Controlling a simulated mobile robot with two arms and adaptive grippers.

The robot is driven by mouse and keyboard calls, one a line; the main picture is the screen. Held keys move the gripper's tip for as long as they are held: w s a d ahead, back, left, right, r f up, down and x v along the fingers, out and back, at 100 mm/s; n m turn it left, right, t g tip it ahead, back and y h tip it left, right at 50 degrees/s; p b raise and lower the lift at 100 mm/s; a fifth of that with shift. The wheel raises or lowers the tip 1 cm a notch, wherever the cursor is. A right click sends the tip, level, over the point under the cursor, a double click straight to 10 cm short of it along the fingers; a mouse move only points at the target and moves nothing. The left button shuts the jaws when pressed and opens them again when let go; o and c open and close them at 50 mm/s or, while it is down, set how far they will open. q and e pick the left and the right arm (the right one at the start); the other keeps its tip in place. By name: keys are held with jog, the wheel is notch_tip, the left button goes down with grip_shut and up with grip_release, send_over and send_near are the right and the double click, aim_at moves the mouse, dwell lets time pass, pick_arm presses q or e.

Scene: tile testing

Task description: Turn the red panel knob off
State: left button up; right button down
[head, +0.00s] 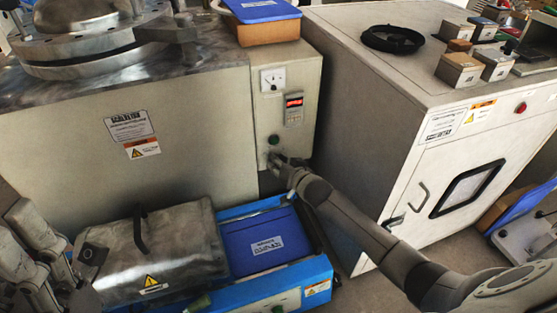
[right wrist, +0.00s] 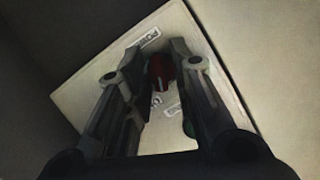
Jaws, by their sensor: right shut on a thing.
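The red panel knob (right wrist: 160,72) sits on a pale panel face in the right wrist view, with a light pointer mark on its lower part. My right gripper (right wrist: 158,60) has one finger on each side of it and is shut on it. In the head view my right gripper (head: 277,160) is at the lower part of the narrow control panel (head: 284,85) and hides the knob there. A green button (head: 273,140) shows just above it. Grey parts of my left gripper (head: 35,255) show at the lower left, away from the panel; its jaws are unclear.
The panel carries a gauge (head: 273,79) and a lit red display (head: 294,101). A large white cabinet (head: 390,130) stands to the right. A narrow gap separates panel and cabinet.

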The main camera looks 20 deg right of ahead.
jog(key=shift+a+f+n+h+p, duration=0.15)
jog(key=shift+n+h+p, duration=0.1)
jog(key=shift+n+h, duration=1.2)
jog(key=shift+a+n+h+p, duration=0.2)
jog(key=shift+n+h, duration=0.75)
jog(key=shift+n, duration=1)
jog(key=c, duration=1.5)
grip_release()
jog(key=shift+c, duration=0.2)
